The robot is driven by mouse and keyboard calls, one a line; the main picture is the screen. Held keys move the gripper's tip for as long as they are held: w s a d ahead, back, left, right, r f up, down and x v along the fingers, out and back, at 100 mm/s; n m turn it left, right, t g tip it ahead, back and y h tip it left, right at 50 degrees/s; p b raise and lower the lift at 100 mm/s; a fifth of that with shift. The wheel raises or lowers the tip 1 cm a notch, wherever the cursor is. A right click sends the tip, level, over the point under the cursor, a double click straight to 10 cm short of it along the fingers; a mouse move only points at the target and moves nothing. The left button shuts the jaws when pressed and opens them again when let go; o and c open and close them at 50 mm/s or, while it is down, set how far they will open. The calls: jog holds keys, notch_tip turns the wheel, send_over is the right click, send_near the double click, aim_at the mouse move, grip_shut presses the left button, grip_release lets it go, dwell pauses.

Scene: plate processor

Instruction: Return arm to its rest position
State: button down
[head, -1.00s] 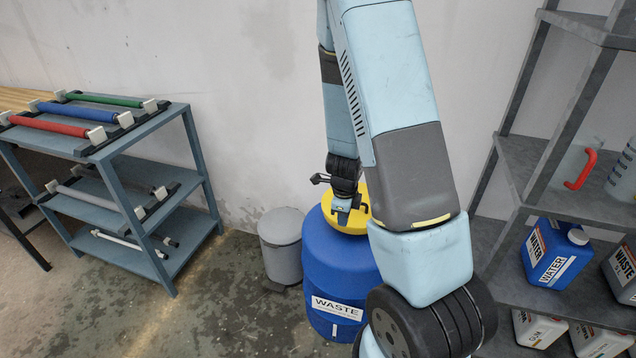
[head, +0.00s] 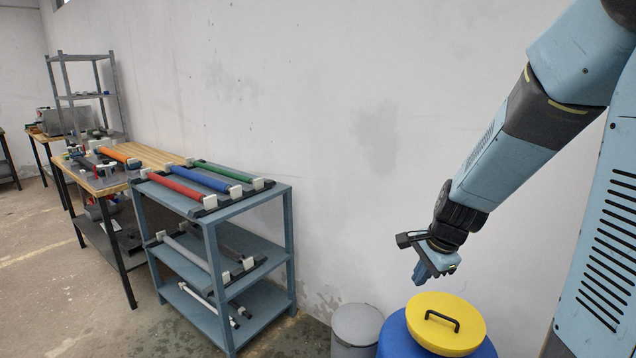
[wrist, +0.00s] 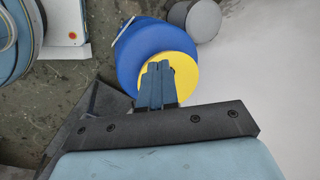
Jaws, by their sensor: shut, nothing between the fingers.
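My gripper (head: 432,270) hangs from my arm at the right of the head view, above and slightly left of the yellow lid (head: 446,322) of the blue waste barrel (head: 397,340). It points downward and is apart from the lid. In the wrist view my gripper (wrist: 158,68) shows its fingers together with nothing between them, over the yellow lid (wrist: 183,78) and blue barrel (wrist: 133,48).
A grey bin (head: 356,328) stands left of the barrel. A blue-grey rack (head: 286,240) holds red, blue and green rollers on top. A wooden workbench (head: 160,157) stands behind it. The wall is close behind the barrel; floor at the left is clear.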

jog(key=s+r+n+t+h, duration=0.1)
jog(key=s+r+n+t, duration=0.1)
jog(key=s+r+n, duration=1.2)
notch_tip(320, 180, up, 4)
jog(key=s, duration=0.3)
jog(key=shift+r+h, duration=0.2)
jog(key=shift+h, duration=0.2)
jog(key=shift+d, duration=0.1)
